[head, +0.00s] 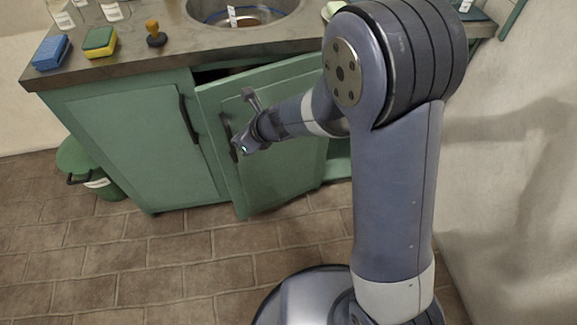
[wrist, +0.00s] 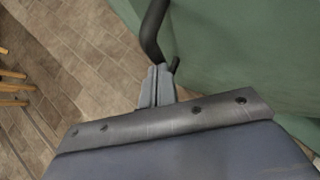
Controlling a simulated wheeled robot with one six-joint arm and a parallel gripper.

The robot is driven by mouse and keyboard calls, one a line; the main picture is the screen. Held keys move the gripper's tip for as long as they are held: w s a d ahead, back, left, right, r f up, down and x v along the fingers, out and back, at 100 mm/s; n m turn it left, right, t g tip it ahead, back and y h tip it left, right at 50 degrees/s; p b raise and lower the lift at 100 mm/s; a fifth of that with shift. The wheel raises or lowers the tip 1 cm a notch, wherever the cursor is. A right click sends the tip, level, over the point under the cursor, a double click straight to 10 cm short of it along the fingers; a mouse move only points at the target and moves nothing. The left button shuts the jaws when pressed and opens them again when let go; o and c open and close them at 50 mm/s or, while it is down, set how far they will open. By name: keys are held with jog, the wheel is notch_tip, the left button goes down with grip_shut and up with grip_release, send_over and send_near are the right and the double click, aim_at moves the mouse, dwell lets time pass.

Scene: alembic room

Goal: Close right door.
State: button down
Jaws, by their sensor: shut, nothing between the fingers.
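The green right door (head: 280,165) of the cabinet under the sink stands ajar, its left edge out from the front and a dark gap above it. Its dark curved handle (head: 227,130) is near that left edge. My gripper (head: 240,148) is at the lower part of the handle, fingers together. In the wrist view the shut fingertips (wrist: 157,82) are right at the handle's lower end (wrist: 152,35), beside the door face (wrist: 240,50). I cannot tell whether they touch it. My arm hides part of the door's right side.
The green left door (head: 140,140) is closed. A green bin (head: 85,165) stands on the floor at the left. The counter (head: 180,45) above holds a sink, sponges and a stamp. The brick floor before the cabinet is clear; a wall is at the right.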

aim_at(229, 114)
jog(key=w+a+m+p, duration=0.1)
jog(key=w, duration=0.1)
jog(key=w+a+m+t+h+p, duration=0.1)
jog(key=w+a, duration=0.1)
jog(key=w, duration=0.1)
jog(key=w+a+m+t+p, duration=0.1)
jog(key=w+a, duration=0.1)
jog(key=shift+w+r+p, duration=0.1)
jog(key=shift+w+p, duration=0.25)
jog(key=shift+p, duration=0.05)
jog(key=shift+w+a+r+h, duration=0.1)
jog(key=shift+w+a+h, duration=0.05)
jog(key=shift+w+h, duration=0.2)
jog(key=shift+w, duration=0.1)
